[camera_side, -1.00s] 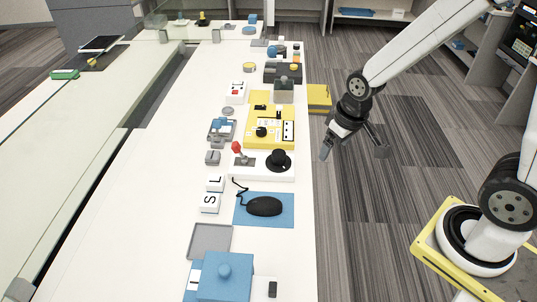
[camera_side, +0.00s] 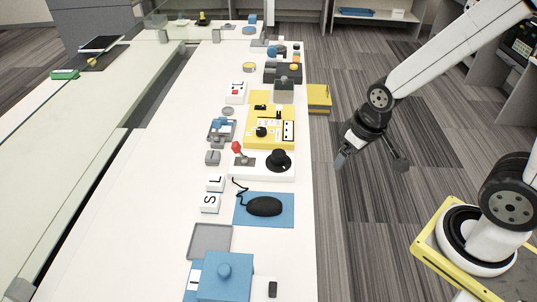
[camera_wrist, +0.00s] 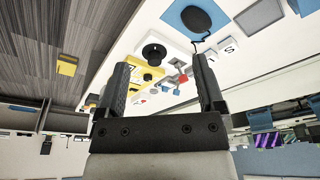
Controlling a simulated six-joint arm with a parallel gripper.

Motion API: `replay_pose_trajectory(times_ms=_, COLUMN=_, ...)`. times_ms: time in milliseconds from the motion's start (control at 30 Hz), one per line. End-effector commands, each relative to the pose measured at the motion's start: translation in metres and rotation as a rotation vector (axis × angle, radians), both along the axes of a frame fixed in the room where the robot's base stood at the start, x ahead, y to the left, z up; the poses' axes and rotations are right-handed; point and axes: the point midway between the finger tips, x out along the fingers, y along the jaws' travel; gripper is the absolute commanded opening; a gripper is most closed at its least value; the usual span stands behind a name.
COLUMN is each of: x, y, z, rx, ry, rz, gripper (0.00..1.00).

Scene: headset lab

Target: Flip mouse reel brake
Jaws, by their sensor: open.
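A black mouse (camera_side: 264,206) lies on a blue mat (camera_side: 284,220) on the long white table, its dark cord curling up to the left. In the wrist view the mouse (camera_wrist: 197,20) is at the top, on its blue mat (camera_wrist: 227,18). No part that I can clearly tell as a reel brake shows. My gripper (camera_side: 341,160) is in the air beyond the table's right edge, above the floor and apart from everything. In the wrist view its two dark fingers (camera_wrist: 160,85) stand wide apart with nothing between them.
A white base with a black knob (camera_side: 279,158) and a red-tipped lever (camera_side: 237,147) stands behind the mouse. A yellow panel (camera_side: 262,108) is farther back. White letter blocks (camera_side: 210,203) lie left of the mat. A grey tray (camera_side: 211,240) and blue box (camera_side: 226,275) are in front.

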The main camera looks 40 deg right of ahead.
Motion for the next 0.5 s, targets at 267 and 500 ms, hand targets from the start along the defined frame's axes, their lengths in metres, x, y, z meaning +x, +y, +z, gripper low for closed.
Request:
replay_pose_trajectory(times_ms=267, x=0.004, y=0.000, z=-0.004, rx=-0.022, ry=0.026, rz=0.032, gripper=0.00)
replay_pose_trajectory(times_ms=500, x=0.017, y=0.000, z=-0.015, rx=-0.097, ry=0.102, rz=0.125, gripper=0.00)
